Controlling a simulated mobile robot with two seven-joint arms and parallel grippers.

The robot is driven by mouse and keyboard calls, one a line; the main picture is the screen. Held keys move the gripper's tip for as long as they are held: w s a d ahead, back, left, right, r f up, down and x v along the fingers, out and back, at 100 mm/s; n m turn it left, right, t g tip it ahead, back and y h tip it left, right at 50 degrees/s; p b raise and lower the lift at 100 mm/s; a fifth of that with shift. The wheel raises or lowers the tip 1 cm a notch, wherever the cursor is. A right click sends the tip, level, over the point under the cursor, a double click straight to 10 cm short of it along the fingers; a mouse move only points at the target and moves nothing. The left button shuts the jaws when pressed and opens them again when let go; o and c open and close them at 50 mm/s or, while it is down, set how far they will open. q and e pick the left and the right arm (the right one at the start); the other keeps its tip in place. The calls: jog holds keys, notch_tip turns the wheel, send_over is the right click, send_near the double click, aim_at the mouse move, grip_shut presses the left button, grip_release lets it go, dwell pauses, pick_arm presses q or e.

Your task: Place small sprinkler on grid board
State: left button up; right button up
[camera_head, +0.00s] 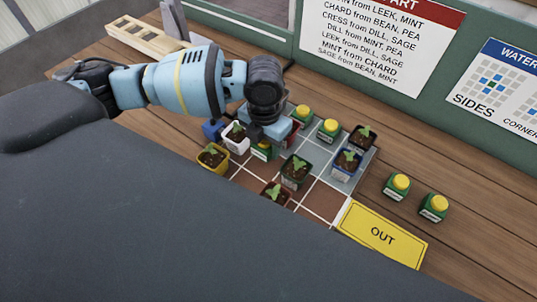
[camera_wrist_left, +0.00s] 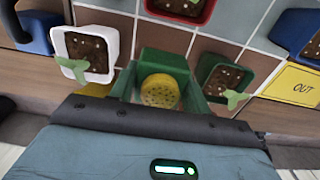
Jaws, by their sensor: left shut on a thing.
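My left gripper (camera_head: 264,137) is shut on a small green sprinkler with a yellow dotted top (camera_wrist_left: 160,91). The sprinkler's green body also shows below the gripper in the head view (camera_head: 261,152). It is over or on the grid board (camera_head: 325,201), which has brown and grey squares with white lines; I cannot tell whether it touches the board. In the left wrist view the gripper (camera_wrist_left: 160,85) has its fingers on both sides of the sprinkler. Two like sprinklers (camera_head: 302,114) (camera_head: 328,130) stand at the board's back. My right gripper is not in view.
Seedling pots stand close around: white (camera_head: 235,143), yellow (camera_head: 213,160), green (camera_head: 295,175), blue (camera_head: 346,165) and black (camera_head: 362,141). Two more sprinklers (camera_head: 398,186) (camera_head: 433,208) stand on the wooden table, right of the board. A yellow OUT sign (camera_head: 382,236) lies at the front right.

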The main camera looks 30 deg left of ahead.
aim_at(265, 157)
pick_arm(q)
jog(key=shift+f, duration=2.6)
jog(key=shift+f, duration=0.1)
jog(key=o, duration=1.1)
jog(key=shift+c, duration=0.2)
notch_tip(265, 157, up, 12)
jog(key=shift+r+p, duration=0.1)
jog(key=shift+p, duration=0.2)
